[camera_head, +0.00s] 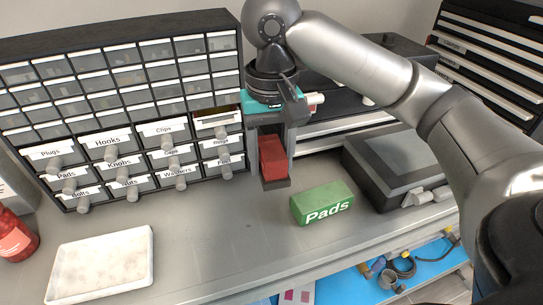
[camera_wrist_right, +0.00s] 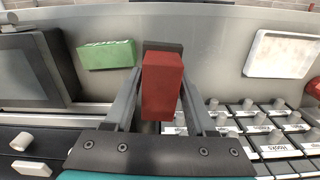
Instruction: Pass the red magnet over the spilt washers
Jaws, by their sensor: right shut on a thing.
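My right gripper (camera_head: 274,180) is shut on a red block (camera_head: 273,157), which I take to be the red magnet. It holds the block above the grey worktop, in front of the drawer cabinet's right end. In the right wrist view the red block (camera_wrist_right: 162,85) sits between the two fingers (camera_wrist_right: 160,95). I cannot make out any spilt washers on the worktop in either view. A drawer labelled Washers (camera_head: 177,174) is in the cabinet's lower rows. My left gripper is not in view.
A green Pads box (camera_head: 322,203) lies right of the gripper; it also shows in the wrist view (camera_wrist_right: 107,55). A dark case (camera_head: 395,165) stands farther right. A white tray (camera_head: 100,265) and red bottle (camera_head: 14,236) are left. An upper-right drawer (camera_head: 218,117) appears pulled out.

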